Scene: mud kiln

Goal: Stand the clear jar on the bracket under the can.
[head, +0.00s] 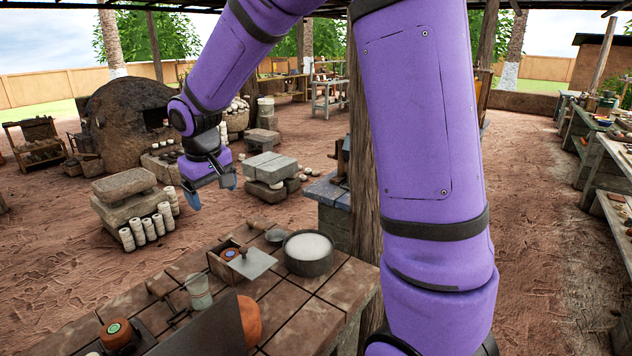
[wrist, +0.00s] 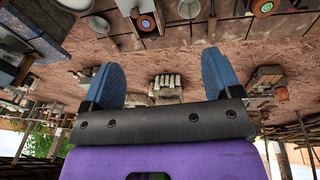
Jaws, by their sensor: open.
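The clear jar (head: 199,290), pale and see-through, stands upright on the tiled table near its front, left of centre in the head view. A thin dark metal piece (head: 178,314) beside it may be the bracket, but I cannot tell for sure. I cannot make out the can; a dark panel (head: 208,330) hides part of the table there. My gripper (head: 212,190) is open and empty, in the air beyond the table's far edge and apart from the jar. Its two blue fingers are spread in the wrist view (wrist: 162,82), with nothing between them.
A wooden post (head: 364,170) rises behind the table. Stone blocks (head: 128,205) stand beyond on the bare ground.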

